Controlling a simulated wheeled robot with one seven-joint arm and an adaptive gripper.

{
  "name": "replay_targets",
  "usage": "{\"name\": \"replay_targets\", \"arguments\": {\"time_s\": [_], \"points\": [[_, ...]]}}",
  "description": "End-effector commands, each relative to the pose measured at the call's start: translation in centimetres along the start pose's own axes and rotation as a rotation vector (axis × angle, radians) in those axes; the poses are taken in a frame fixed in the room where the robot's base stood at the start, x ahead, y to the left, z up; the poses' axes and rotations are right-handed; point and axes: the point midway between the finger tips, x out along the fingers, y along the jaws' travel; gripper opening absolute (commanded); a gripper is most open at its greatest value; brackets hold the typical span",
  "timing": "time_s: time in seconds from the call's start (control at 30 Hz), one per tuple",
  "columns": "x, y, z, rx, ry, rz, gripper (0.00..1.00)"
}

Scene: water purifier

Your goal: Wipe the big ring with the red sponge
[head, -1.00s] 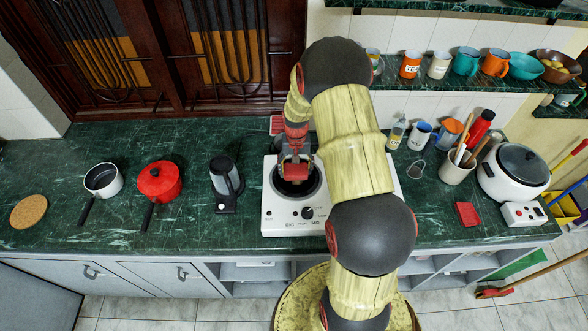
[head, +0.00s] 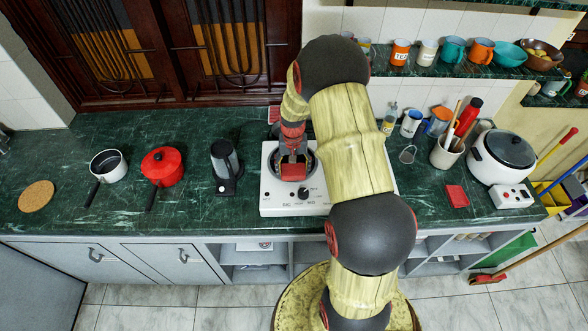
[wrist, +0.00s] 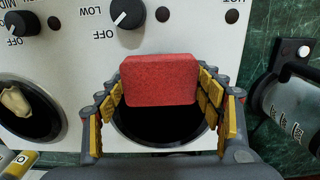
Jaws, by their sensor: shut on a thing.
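My gripper (wrist: 160,100) is shut on the red sponge (wrist: 160,80), with yellow finger pads at both sides of it. In the head view my gripper (head: 293,165) reaches down over the left part of the white cooktop, and the red block of the sponge (head: 293,172) shows below it. The black round ring (wrist: 160,125) lies under the sponge, which covers its front part, toward the knobs. Part of this ring (head: 311,162) shows beside the gripper in the head view. I cannot tell whether the sponge touches it.
A second dark ring (wrist: 35,112) has a beige object in it. Knobs (wrist: 127,13) line the cooktop front. Another red block (head: 457,196) lies right, near a white cooker (head: 503,158).

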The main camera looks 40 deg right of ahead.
Motion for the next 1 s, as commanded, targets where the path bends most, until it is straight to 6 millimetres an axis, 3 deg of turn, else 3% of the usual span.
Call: {"name": "replay_targets", "arguments": {"time_s": [0.03, 0.6, 1.0], "points": [[-2.0, -0.2, -0.5, 0.0, 0.013, -0.003, 0.35], [-6.8, -0.9, -1.0, -0.007, 0.012, -0.002, 0.35], [-7.4, -1.0, -1.0, -0.008, 0.011, -0.002, 0.35]]}}
